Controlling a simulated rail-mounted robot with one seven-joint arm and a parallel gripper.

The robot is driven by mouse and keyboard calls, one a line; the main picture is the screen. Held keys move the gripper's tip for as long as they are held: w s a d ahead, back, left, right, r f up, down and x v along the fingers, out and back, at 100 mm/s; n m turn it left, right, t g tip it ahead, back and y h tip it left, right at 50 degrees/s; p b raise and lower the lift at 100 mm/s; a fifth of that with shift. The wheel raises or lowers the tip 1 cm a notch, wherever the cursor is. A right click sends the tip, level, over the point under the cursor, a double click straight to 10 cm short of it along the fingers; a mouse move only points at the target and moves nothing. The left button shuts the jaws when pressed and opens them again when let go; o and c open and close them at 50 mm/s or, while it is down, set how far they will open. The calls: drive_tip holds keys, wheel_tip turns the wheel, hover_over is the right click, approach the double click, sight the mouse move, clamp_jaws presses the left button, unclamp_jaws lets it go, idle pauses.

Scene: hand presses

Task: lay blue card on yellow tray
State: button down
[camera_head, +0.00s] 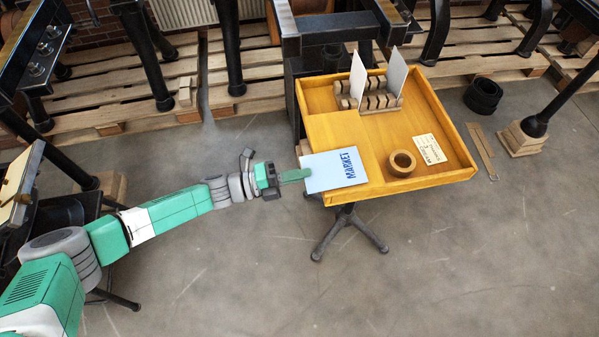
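A light blue card (333,172) with the word MARKET along its right side lies roughly flat over the front left part of the yellow tray (340,128). Its left edge reaches past the tray's left side. My gripper (295,175) comes in from the left, its green fingers shut on the card's left edge. The lower finger is hidden. I cannot tell whether the card touches the tray or hovers just above it. The tray is a raised-edge wooden top on a dark pedestal (345,228).
In the tray, a wooden rack (368,101) holds two upright white cards (396,72). A brown ring (402,163) and a printed cream label (429,149) lie to the right. Black presses and pallets (470,40) stand behind. The front floor is clear.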

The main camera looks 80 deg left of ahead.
idle(0.4)
drive_tip(key=c, duration=1.5)
unclamp_jaws()
drive_tip(key=shift+f, duration=0.15)
drive_tip(key=s, duration=0.4)
drive_tip(key=shift+s, duration=0.25)
